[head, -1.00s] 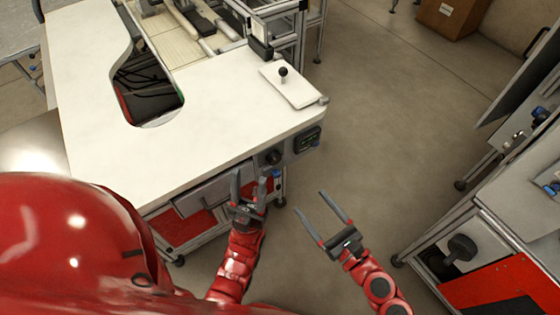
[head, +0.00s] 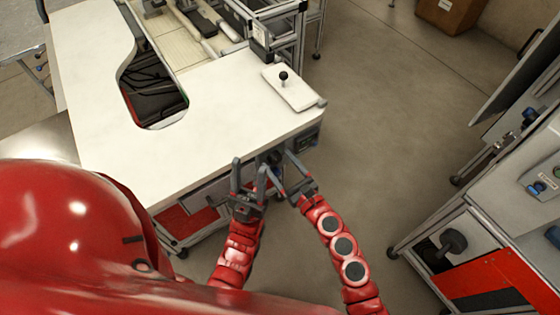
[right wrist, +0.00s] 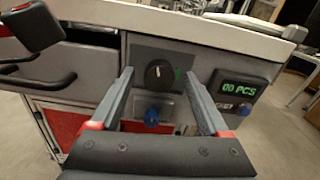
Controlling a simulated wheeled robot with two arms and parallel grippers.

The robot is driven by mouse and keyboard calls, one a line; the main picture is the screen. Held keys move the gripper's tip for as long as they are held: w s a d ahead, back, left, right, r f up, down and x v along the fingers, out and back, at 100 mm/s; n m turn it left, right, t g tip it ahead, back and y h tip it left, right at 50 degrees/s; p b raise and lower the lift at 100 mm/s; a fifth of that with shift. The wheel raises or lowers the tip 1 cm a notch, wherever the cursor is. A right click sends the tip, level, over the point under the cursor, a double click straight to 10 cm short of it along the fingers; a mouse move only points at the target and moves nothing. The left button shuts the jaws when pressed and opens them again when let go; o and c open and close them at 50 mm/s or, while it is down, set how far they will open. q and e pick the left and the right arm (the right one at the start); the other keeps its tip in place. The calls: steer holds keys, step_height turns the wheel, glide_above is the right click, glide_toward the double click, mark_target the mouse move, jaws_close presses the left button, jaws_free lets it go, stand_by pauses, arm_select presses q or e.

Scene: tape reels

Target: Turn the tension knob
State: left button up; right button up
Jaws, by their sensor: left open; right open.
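The tension knob appears to be the round black knob (right wrist: 158,73) with a white mark on the grey front panel under the worktop. In the right wrist view it shows between the two fingers of my right gripper (right wrist: 160,100), which is open and a little short of it. In the head view my right gripper (head: 284,168) is at the table's front edge and largely hides the knob. My left gripper (head: 249,178) is open, empty and just left of the right one, in front of the drawer. A finger of it may show at the right wrist view's left edge.
A blue knob (right wrist: 152,117) sits just below the black knob. A counter display (right wrist: 238,90) reading "00 PCS" is to its right. The white worktop (head: 210,120) overhangs the panel. A joystick plate (head: 290,92) lies on top. Open floor (head: 390,120) is to the right.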

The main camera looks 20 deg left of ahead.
jaws_close()
stand_by(0.5)
steer(key=shift+a+m, duration=0.1)
steer(key=shift+m, duration=0.2)
